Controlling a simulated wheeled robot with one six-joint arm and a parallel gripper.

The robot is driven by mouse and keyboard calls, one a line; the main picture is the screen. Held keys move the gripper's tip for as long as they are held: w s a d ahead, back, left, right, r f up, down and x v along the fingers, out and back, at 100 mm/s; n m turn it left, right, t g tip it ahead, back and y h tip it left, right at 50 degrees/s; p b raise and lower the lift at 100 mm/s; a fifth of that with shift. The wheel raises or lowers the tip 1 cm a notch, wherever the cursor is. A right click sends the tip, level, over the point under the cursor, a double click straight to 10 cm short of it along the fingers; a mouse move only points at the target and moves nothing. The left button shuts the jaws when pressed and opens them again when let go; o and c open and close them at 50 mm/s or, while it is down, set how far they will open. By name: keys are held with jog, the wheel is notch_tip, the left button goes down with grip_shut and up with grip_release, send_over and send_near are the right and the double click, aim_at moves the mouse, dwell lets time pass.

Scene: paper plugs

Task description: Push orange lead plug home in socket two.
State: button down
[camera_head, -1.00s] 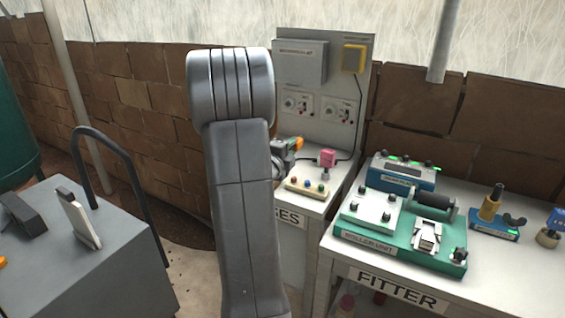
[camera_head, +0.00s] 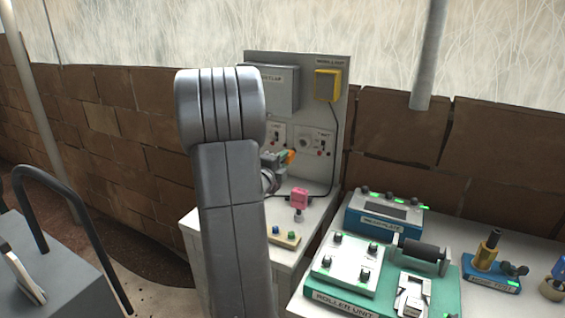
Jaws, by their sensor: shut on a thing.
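My gripper (camera_head: 279,160) is shut on the orange plug (camera_head: 289,157), just below the socket panel on the upright grey board (camera_head: 334,110). Only a small orange part of the plug shows past the jaws, and its front end cannot be made out. Two socket plates show on the board: a left one (camera_head: 277,133), partly hidden by my arm, and a right one (camera_head: 315,142) with a round socket. Their labels are too small to read surely. The plug appears outside both sockets. Whether it touches the board cannot be told.
A yellow box (camera_head: 328,85) hangs above with a dark cable running down.

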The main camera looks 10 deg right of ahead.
aim_at(295, 150)
jog(key=shift+f+b, duration=0.15)
jog(key=shift+b, duration=0.3)
jog(key=shift+w+d, duration=0.2)
jog(key=shift+w, duration=0.05)
jog(key=shift+x, duration=2.55)
jog(key=shift+b, duration=0.8)
jog(key=shift+x, duration=1.85)
jog(key=c, duration=1.1)
grip_release()
jog(key=shift+o, duration=0.2)
